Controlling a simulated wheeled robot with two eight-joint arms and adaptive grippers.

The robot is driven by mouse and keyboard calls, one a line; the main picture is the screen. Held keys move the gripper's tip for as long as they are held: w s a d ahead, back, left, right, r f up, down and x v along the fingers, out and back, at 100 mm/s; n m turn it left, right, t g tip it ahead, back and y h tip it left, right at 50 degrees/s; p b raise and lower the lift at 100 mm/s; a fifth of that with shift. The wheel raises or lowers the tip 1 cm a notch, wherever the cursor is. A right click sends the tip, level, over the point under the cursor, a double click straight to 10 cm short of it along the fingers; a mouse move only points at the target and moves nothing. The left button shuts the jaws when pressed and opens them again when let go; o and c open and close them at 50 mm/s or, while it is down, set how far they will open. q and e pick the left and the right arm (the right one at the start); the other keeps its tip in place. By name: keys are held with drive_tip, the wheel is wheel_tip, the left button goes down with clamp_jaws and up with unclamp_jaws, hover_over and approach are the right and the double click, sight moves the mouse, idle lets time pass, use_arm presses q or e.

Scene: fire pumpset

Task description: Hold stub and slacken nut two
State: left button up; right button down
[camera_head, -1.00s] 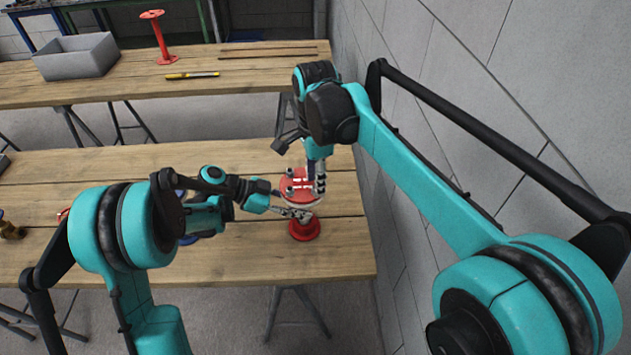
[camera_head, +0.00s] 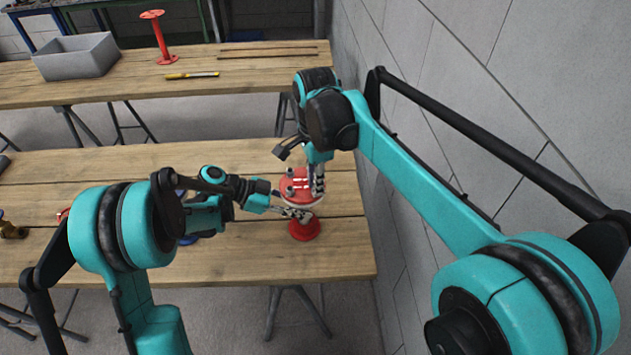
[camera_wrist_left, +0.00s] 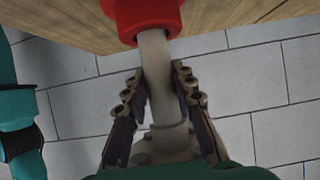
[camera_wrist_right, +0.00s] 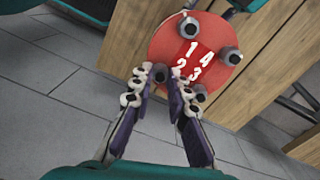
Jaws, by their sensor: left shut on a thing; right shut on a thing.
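The stub stands on the front table, with a red top flange (camera_head: 294,188) and a red foot (camera_head: 304,231). The left wrist view shows its pale grey pipe (camera_wrist_left: 156,75). My left gripper (camera_head: 300,214) is shut on the pipe from the left, below the top flange. The right wrist view shows the flange face numbered 1 to 4, with a dark nut beside each number. My right gripper (camera_wrist_right: 163,76) comes from above and is shut on nut two (camera_wrist_right: 160,72), beside the number 2. The fingertips partly hide this nut.
The front table (camera_head: 100,220) has free wood around the stub. A grey wall (camera_head: 460,130) stands close on the right. On the back table are a grey bin (camera_head: 77,60), another red stub (camera_head: 160,40) and a yellow tool (camera_head: 192,76).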

drive_tip(key=n, duration=2)
drive_tip(key=shift+n, duration=0.4)
drive_tip(key=n, duration=0.6)
idle(0.3)
drive_tip(key=c, duration=1.5)
unclamp_jaws()
